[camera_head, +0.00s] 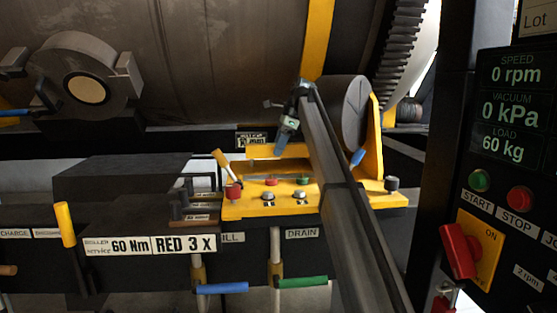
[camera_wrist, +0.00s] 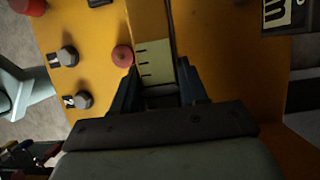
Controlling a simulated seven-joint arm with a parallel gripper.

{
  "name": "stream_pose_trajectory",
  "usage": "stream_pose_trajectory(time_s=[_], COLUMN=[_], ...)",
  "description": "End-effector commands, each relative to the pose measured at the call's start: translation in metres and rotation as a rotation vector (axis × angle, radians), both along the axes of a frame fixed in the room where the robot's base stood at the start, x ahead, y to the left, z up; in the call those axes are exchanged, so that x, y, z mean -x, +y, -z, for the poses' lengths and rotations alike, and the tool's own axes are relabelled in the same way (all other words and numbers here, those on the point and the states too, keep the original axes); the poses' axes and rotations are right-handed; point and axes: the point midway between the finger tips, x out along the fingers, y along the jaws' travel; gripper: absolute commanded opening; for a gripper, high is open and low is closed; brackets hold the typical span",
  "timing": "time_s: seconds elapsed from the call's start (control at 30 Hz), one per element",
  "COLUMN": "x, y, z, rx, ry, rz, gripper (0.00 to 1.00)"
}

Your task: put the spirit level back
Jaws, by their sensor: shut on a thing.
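My gripper (camera_head: 284,138) points down over the yellow bracket plate (camera_head: 330,203). In the wrist view my gripper (camera_wrist: 160,92) is shut on a narrow yellow-brown bar, which appears to be the spirit level (camera_wrist: 151,22). In the head view the level (camera_head: 265,152) is a yellow bar lying crosswise below the gripper, above and behind the plate's buttons. Its end nearest the palm is hidden in the wrist view. I cannot tell whether it touches the plate.
The plate carries a red button (camera_head: 271,182), a green button (camera_head: 303,180), two silver knobs (camera_head: 267,197) and a red-topped post (camera_head: 233,191). The large drum (camera_head: 220,60) lies behind; a control panel (camera_head: 510,160) stands right.

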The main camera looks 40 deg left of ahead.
Motion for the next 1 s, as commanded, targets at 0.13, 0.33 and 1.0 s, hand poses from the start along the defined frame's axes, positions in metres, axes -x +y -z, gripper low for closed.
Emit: stream_pose_trajectory(time_s=[0.13, 0.33, 1.0], x=[-0.001, 0.004, 0.183], y=[0.001, 0.005, 0.165], z=[-0.024, -0.033, -0.081], rx=[-0.004, -0.005, -0.008], ry=[-0.003, -0.002, -0.007], rz=[0.002, 0.013, 0.531], gripper=[0.00, 0.00, 0.00])
